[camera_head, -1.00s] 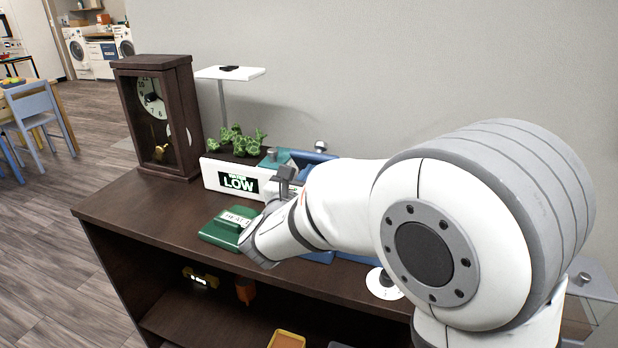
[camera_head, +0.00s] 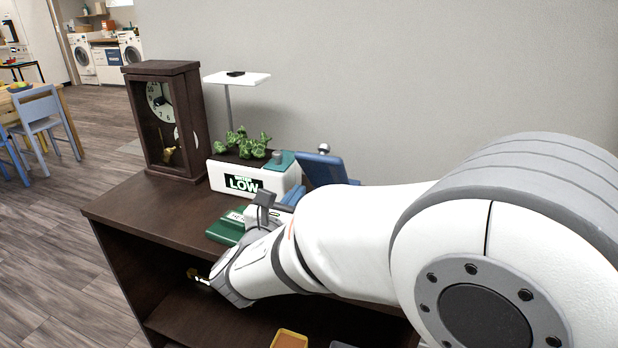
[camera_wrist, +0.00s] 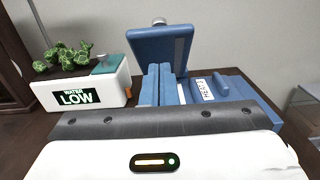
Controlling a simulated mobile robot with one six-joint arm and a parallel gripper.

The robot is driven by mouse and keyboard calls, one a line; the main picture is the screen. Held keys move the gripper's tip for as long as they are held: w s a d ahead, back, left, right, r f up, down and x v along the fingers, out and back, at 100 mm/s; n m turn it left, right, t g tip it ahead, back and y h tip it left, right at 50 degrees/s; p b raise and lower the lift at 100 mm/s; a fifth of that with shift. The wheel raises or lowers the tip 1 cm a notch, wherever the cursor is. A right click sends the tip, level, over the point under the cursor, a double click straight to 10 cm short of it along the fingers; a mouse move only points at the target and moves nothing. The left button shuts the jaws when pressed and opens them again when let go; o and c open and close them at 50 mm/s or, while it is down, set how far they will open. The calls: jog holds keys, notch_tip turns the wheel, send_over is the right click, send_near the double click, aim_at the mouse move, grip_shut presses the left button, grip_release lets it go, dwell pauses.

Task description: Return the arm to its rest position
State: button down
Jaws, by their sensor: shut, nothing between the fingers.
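My gripper (camera_wrist: 160,69) shows in the wrist view as two narrow blue-grey fingers side by side beyond the white housing. They are shut with nothing between them. In the head view my white arm reaches in from the right, bent, with its wrist low in front of the cabinet top (camera_head: 150,212). The fingers are mostly hidden there. Beyond the fingers in the wrist view stand a raised blue panel with a knob (camera_wrist: 160,42) and, to the right, a blue box with a HEAT label (camera_wrist: 232,95). The panel also shows in the head view (camera_head: 322,170).
A white planter reading WATER LOW (camera_head: 225,178) and a dark wooden clock (camera_head: 165,120) stand at the left. A green labelled box (camera_head: 224,232) lies by my wrist. The open shelf below holds a yellow item (camera_head: 198,280) and an orange-yellow tray (camera_head: 289,340). The wall is close behind.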

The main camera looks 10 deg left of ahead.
jog(key=s+d+m+g+h+p, duration=0.2)
jog(key=s+d+m+g+p, duration=0.3)
jog(key=d+m, duration=0.6)
jog(key=s+d+m+g+h+p, duration=0.25)
jog(key=d+m+g, duration=0.45)
jog(key=d, duration=0.7)
jog(key=s+r+m+g+y+p, duration=0.1)
jog(key=s+m+g+y+p, duration=0.2)
jog(key=s+m+y+p, duration=0.2)
jog(key=s+m+y, duration=0.3)
jog(key=s+m, duration=0.3)
jog(key=m, duration=0.4)
jog(key=shift+s+d+r+g+y, duration=0.25)
jog(key=shift+s+d+g+y, duration=0.05)
jog(key=shift+s+y, duration=0.1)
